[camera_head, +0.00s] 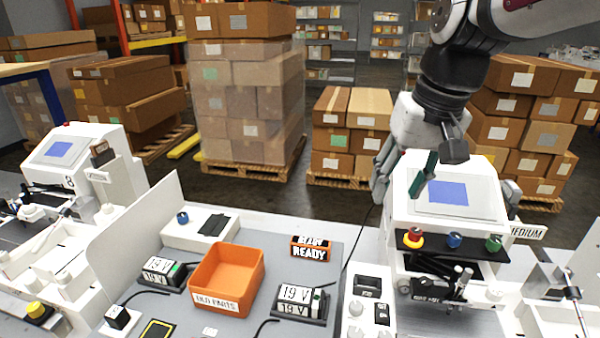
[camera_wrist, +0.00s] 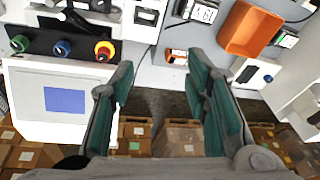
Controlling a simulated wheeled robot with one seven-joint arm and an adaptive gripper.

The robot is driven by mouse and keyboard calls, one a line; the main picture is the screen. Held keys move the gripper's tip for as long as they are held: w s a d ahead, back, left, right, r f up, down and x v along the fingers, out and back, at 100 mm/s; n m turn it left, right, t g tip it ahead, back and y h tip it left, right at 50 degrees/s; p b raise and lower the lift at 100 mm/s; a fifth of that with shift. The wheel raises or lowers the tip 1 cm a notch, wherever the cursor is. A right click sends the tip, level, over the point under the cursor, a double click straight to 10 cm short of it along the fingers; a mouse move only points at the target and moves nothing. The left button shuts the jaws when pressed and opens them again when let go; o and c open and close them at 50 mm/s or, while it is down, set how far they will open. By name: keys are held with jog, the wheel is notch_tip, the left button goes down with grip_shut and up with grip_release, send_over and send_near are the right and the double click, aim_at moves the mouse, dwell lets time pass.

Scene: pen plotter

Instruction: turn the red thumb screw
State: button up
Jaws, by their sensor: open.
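In the wrist view the red knob (camera_wrist: 104,50) is at upper left, beside the left finger. My gripper (camera_head: 398,190) is open and empty, with teal finger pads, above and to the left of the red knob, apart from it. Its fingers (camera_wrist: 160,72) also show in the wrist view. No separate red screw is clear.
An orange bin (camera_head: 228,280) stands on the grey bench at left-centre, with labelled 19 V blocks (camera_head: 300,302) near it. A white panel (camera_head: 140,225) divides the bench. Pallets of boxes (camera_head: 245,90) stand behind. A second white machine (camera_head: 75,155) is at left.

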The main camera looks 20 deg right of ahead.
aim_at(416, 230)
jog(key=w+d+f+m+g, duration=0.1)
jog(key=w+d+f+m, duration=0.15)
jog(key=d, duration=0.35)
jog(key=w+d+f+m+g, duration=0.1)
jog(key=w+d+g, duration=0.15)
jog(key=d, duration=0.35)
jog(key=shift+n+t, duration=0.25)
jog(key=shift+t, duration=0.1)
jog(key=f, duration=0.4)
jog(key=f+p, duration=0.1)
jog(key=f, duration=0.8)
jog(key=shift+w+d+f, duration=0.15)
jog(key=shift+w+f, duration=0.05)
jog(key=shift+w, duration=0.15)
grip_shut()
